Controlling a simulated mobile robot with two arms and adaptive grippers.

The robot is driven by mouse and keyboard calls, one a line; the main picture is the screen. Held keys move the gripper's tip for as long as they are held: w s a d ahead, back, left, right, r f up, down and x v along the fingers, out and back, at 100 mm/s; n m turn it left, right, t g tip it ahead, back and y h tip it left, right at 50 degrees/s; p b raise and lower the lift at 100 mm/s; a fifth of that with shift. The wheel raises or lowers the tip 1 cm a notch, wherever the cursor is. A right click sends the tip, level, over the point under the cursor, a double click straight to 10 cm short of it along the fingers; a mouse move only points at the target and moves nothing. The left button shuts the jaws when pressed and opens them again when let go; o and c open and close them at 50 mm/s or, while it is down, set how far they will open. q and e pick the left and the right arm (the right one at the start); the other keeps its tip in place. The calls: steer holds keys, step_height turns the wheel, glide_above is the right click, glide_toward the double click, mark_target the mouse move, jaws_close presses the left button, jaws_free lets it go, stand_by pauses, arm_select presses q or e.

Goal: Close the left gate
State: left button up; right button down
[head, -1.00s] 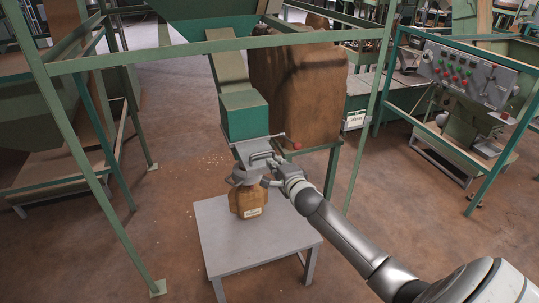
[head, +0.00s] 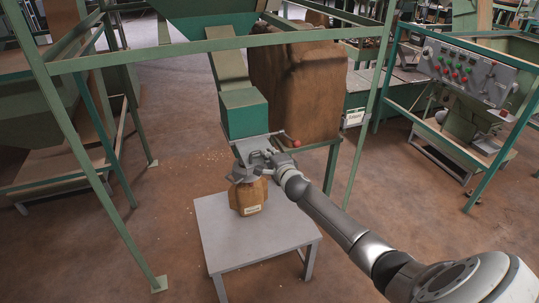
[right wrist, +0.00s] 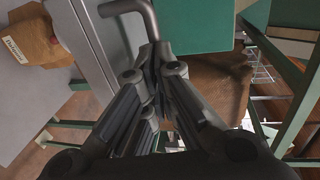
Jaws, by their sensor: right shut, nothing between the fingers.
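The gate is a grey plate assembly (head: 252,146) under the green chute box (head: 245,113) in the head view. A thin lever with a red knob (head: 296,143) sticks out at its right side. My right gripper (head: 262,159) is at the front of the gate, with its fingers shut and empty. In the right wrist view, a bent grey bar handle (right wrist: 143,12) shows just beyond my fingertips (right wrist: 155,60); I cannot tell whether they touch it. A brown bag (head: 249,196) with a white label stands below the gate. My left gripper is not in view.
The bag stands on a small grey table (head: 225,246). Green frame posts (head: 358,140) and a crossbar (head: 140,58) surround the chute. A large brown sack (head: 300,85) stands behind. A control panel (head: 468,72) is at right. The table's front is clear.

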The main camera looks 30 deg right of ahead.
mark_target(259, 147)
steer(key=b+x, duration=0.2)
steer(key=x, duration=0.1)
steer(key=r+b+x, duration=0.1)
steer(key=b+x, duration=0.1)
steer(key=x, duration=0.1)
steer(key=b+x, duration=0.3)
steer(key=x, duration=0.1)
steer(key=shift+w+d+r, duration=0.1)
steer(key=shift+w+r, duration=0.1)
steer(key=shift+r, duration=0.05)
steer(key=shift+w+d+r+b, duration=0.15)
steer(key=shift+w+b, duration=0.4)
steer(key=shift+r, duration=0.35)
